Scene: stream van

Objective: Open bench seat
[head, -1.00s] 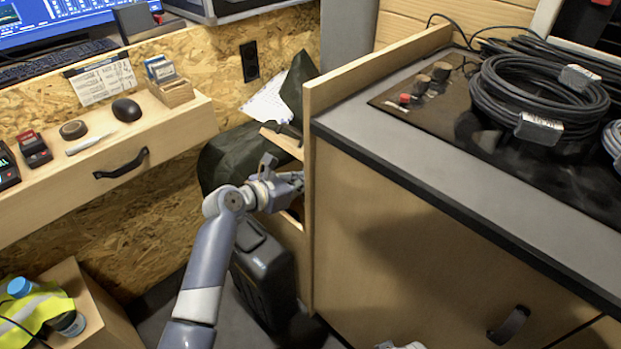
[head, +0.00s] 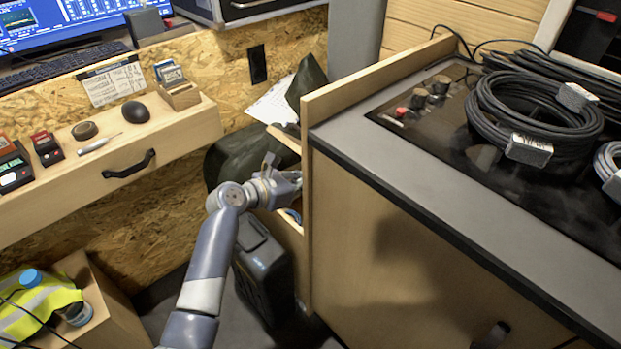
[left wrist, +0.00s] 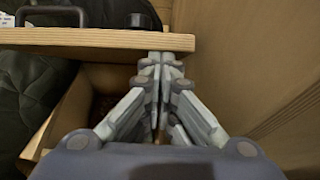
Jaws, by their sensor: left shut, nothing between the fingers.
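The bench seat is partly in view behind the end panel of the grey-topped cabinet. A pale wooden board (head: 285,140), seemingly its lid, shows there, and its front edge (left wrist: 80,39) crosses the left wrist view. Below that edge is a gap into a wooden box (left wrist: 92,78), seemingly the bench's inside. My left gripper (head: 296,183) is shut and empty, close to the end panel. In the left wrist view its fingertips (left wrist: 160,62) are at the board's edge, near its right end; I cannot tell if they touch it. My right gripper is not in view.
The end panel (head: 308,220) stands close on the right of my left gripper. A dark green cloth (head: 235,155) lies on its left, and a black case (head: 263,270) stands on the floor below. A drawer (head: 180,135) juts out at left.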

